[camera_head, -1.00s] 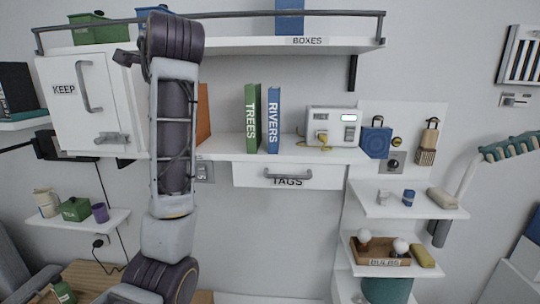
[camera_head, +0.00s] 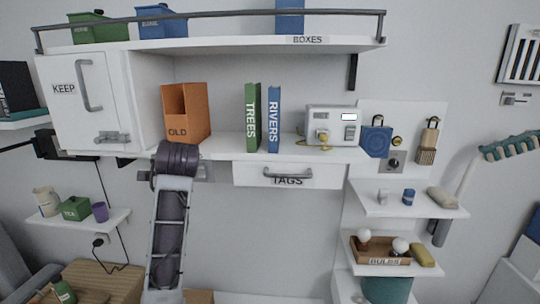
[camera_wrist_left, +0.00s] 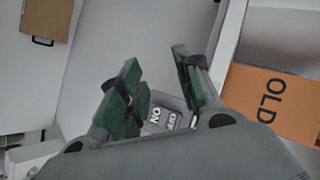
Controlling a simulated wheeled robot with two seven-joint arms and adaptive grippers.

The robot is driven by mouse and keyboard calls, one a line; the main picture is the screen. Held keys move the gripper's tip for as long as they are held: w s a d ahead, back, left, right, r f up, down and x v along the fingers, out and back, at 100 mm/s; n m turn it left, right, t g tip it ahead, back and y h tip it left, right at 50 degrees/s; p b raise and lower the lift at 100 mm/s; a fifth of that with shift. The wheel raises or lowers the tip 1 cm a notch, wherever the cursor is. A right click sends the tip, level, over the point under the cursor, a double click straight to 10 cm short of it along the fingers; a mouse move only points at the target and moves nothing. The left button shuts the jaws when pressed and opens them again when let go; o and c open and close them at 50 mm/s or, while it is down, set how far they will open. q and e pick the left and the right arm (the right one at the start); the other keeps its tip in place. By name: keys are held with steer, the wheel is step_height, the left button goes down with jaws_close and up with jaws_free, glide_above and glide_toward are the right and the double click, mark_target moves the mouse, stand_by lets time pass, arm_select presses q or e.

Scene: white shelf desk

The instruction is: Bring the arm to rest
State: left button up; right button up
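A grey plate with "NO" lettering (camera_wrist_left: 168,118) shows behind the fingers. The orange OLD file holder (camera_head: 187,113) stands on the shelf above the joint; it also shows at the right of the wrist view (camera_wrist_left: 270,103). My right gripper is not in view.
The main shelf (camera_head: 222,145) holds the TREES binder (camera_head: 252,118), RIVERS binder (camera_head: 273,120) and a white device (camera_head: 333,126). The KEEP cabinet (camera_head: 80,100) and a small TEA shelf (camera_head: 80,222) are at left. Wall below the TAGS drawer (camera_head: 288,175) is clear.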

arm_select(q)
steer(key=s+f+n+g+h, duration=0.1)
steer(key=s+f, duration=0.2)
steer(key=f, duration=0.5)
steer(key=s+d+f+n+g+h, duration=0.1)
steer(key=s+f, duration=0.3)
steer(key=f, duration=0.4)
steer(key=s+f+n+g+h, duration=0.1)
steer(key=s+f, duration=0.2)
steer(key=f, duration=0.5)
steer(key=s+d+f+n+g+h, duration=0.1)
steer(key=s+d+f+n+g, duration=0.1)
steer(key=s+f, duration=0.8)
steer(key=s+d+f+n+g+h, duration=0.15)
steer(key=s+f, duration=0.45)
steer(key=s, duration=0.7)
steer(key=s+f+g+b, duration=0.1)
steer(key=s+f+b, duration=0.15)
steer(key=f, duration=3.35)
steer(key=s+a+f, duration=0.2)
steer(key=s+f, duration=0.8)
steer(key=s, duration=0.1)
steer(key=s+a+f+g+b, duration=0.1)
steer(key=s+f, duration=1)
steer(key=shift+s+a, duration=0.3)
steer(key=shift+a, duration=0.05)
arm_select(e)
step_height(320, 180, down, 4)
